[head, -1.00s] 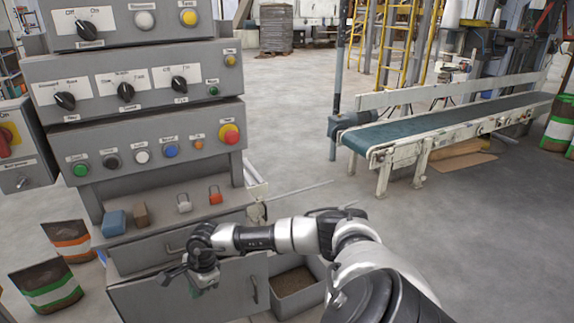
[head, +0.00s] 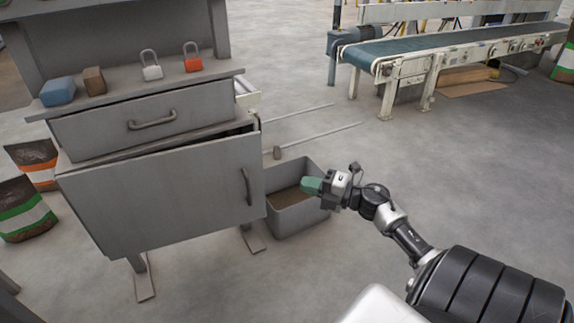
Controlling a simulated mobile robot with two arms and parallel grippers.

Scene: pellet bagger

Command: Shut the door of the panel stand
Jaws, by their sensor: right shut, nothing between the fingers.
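The panel stand's grey door (head: 160,198) is the wide flat panel below the drawer. It stands a little ajar, with a dark gap along its top edge, widest toward the right. Its upright bar handle (head: 247,187) is near its right edge. My right gripper (head: 312,186) is shut and empty, with a green tip pointing left. It is to the right of the door, apart from it, and shows over the grey bin. My left gripper is not in view.
A grey bin (head: 292,222) with brown contents stands right of the door. The drawer (head: 145,119) is above the door. On the ledge are a blue block (head: 58,91), a brown block and two padlocks. Sacks (head: 22,210) stand at left. Floor in front is clear.

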